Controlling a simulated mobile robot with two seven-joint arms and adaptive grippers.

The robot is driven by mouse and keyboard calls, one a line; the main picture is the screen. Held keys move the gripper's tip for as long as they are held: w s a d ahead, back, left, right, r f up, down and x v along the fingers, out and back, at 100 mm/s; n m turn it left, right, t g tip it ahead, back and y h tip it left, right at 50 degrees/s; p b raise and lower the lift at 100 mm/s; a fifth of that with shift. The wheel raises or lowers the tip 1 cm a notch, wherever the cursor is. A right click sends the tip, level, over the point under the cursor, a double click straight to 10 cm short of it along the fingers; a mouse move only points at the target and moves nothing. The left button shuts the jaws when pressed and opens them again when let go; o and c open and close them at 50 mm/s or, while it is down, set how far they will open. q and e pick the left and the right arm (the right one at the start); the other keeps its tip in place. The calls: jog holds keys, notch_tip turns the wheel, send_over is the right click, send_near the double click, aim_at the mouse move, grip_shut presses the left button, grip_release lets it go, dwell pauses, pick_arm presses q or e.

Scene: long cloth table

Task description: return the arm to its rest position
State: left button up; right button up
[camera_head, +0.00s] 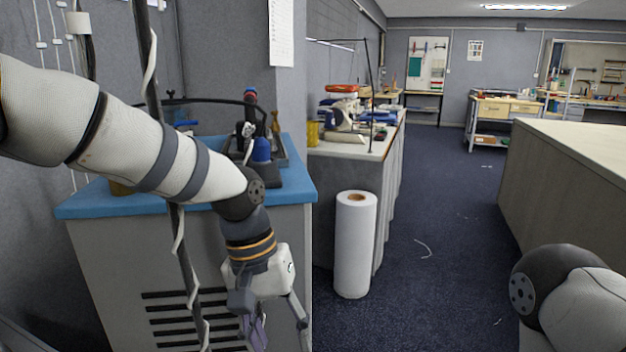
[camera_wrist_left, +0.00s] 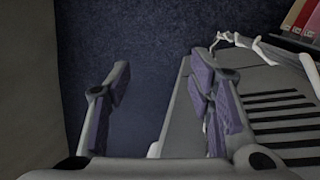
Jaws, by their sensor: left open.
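My left arm comes in from the left in the head view and bends down at the wrist. My left gripper (camera_head: 280,330) hangs low in front of the grey cabinet (camera_head: 110,260), with its fingers pointing down. In the left wrist view my left gripper (camera_wrist_left: 160,82) is open, its two purple-padded fingers well apart with nothing between them. Dark blue floor and part of the cabinet side show behind the fingers. A part of my right arm shows at the lower right of the head view; its gripper is out of view.
The cabinet has a blue top (camera_head: 85,203) with tools on it and dark vent slots. A white paper roll (camera_head: 354,255) stands upright on the floor right of the left gripper. A long table (camera_head: 575,175) stands at the right. The blue floor (camera_head: 430,230) between is open.

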pick_arm(q)
jog(key=s+a+f+n, duration=0.1)
jog(key=s+a+f, duration=0.2)
jog(key=s+f, duration=0.6)
jog(key=s+a+f, duration=0.3)
jog(key=s+f, duration=0.3)
jog(key=f, duration=0.7)
jog(key=s+a+f+y, duration=0.1)
jog(key=s+a, duration=0.4)
jog(key=s, duration=0.3)
jog(key=s+a+f+y, duration=0.1)
jog(key=s+a+f, duration=0.1)
jog(key=s+a, duration=0.4)
jog(key=s, duration=0.2)
jog(key=shift+s+a, duration=0.3)
jog(key=shift+s, duration=0.05)
